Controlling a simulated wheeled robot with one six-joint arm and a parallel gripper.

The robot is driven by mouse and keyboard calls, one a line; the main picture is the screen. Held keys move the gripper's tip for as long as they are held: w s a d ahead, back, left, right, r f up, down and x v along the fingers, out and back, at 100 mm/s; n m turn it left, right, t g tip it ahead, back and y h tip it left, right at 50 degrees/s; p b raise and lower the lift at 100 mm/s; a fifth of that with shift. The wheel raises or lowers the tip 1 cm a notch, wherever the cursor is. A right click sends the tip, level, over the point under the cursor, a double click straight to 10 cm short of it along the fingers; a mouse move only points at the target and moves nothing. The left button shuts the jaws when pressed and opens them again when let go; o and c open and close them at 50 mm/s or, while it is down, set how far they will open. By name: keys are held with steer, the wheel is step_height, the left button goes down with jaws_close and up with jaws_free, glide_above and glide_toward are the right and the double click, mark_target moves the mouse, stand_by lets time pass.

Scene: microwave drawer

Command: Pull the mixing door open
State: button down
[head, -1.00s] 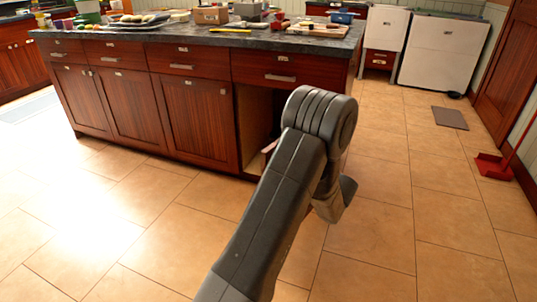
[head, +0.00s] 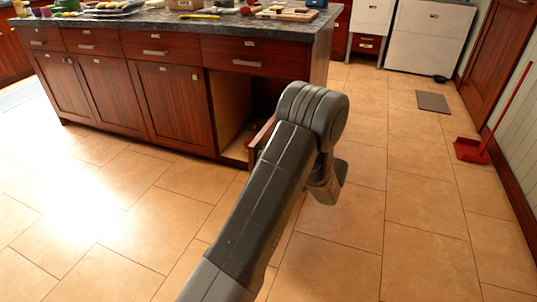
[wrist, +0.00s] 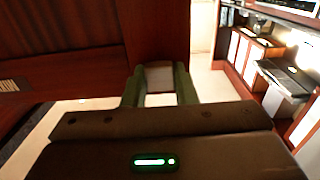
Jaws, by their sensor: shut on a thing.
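The mixing door (head: 262,137) is a dark red-brown wooden cabinet door at the right end of the island. It stands partly open, away from its cabinet opening (head: 229,115), and my arm hides most of it in the head view. In the wrist view the door (wrist: 158,32) fills the top centre as a red-brown panel. My gripper (wrist: 160,88) has its two green fingers on either side of a pale handle piece (wrist: 160,78) at the door and is shut on it. The fingers are hidden in the head view. I cannot read any label on the door.
The island's dark countertop (head: 140,20) holds several kitchen items. White appliances (head: 430,38) stand at the back. A grey mat (head: 433,102) and a red dustpan (head: 471,150) lie on the floor at right. The tiled floor (head: 430,230) in front is clear.

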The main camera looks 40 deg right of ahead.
steer(key=c, duration=1.2)
jaws_free()
steer(key=shift+o, duration=0.2)
steer(key=p+v, duration=0.2)
steer(key=v, duration=1.2)
steer(key=shift+p, duration=0.3)
steer(key=shift+w+a, duration=0.1)
steer(key=shift+a, duration=0.05)
steer(key=b+x, duration=0.2)
steer(key=x, duration=1.1)
steer(key=shift+w+a+b, duration=0.15)
steer(key=shift+w+b, duration=0.15)
steer(key=shift+w, duration=0.05)
steer(key=shift+r, duration=0.15)
